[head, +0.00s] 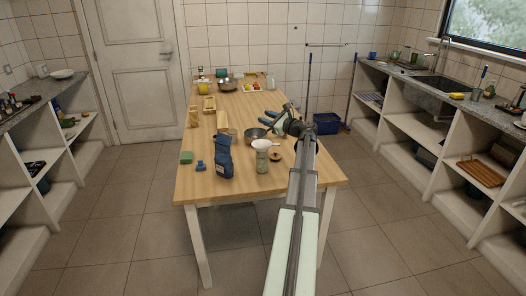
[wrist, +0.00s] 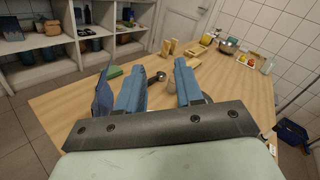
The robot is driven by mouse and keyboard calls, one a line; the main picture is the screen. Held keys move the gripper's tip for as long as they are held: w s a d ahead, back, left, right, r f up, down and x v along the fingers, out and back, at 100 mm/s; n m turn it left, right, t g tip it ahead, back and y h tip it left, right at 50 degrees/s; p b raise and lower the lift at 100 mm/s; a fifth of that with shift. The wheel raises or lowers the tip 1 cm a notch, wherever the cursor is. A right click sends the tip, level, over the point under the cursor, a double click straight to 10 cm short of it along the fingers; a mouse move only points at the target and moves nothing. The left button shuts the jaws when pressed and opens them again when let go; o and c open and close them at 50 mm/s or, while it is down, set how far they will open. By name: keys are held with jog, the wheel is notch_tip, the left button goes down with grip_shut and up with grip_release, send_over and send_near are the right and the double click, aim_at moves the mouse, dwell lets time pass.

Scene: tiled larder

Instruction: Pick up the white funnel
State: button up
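A white, round, wide-mouthed piece, which looks like the white funnel (head: 265,144), shows near the middle of the wooden table in the head view. It appears right above or just behind a greenish jar (head: 262,163); I cannot tell whether it rests on it. My gripper (head: 267,113) is above the table, beyond the funnel in the picture, with its blue fingers pointing left. In the wrist view my gripper (wrist: 158,88) has its two fingers wide apart with nothing held. I cannot make out the funnel in the wrist view.
A green block (head: 186,157) and a small blue item (head: 201,166) lie at the left. The table's front left corner (head: 192,194) is bare.

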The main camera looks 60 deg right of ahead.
notch_tip(320, 180, up, 3)
jog(key=s+d+n+g+y, duration=0.1)
jog(key=d+n+g, duration=0.25)
jog(key=n, duration=0.85)
notch_tip(320, 180, down, 4)
jog(key=s+n+g, duration=0.3)
jog(key=n+g, duration=0.1)
jog(key=n, duration=0.8)
jog(key=n+g+y, duration=0.2)
jog(key=n+g, duration=0.1)
jog(key=n, duration=1.8)
send_over(266, 149)
jog(key=s+d, duration=0.1)
jog(key=s, duration=0.3)
notch_tip(266, 149, down, 10)
jog(key=shift+w+a+r+x, duration=0.1)
jog(key=shift+x, duration=0.85)
jog(key=shift+w+a+r+x, duration=0.1)
jog(key=shift+a+x, duration=0.05)
jog(key=shift+x, duration=0.75)
jog(key=shift+w+a+r+x, duration=0.1)
jog(key=shift+x, duration=0.85)
jog(key=shift+f, duration=0.1)
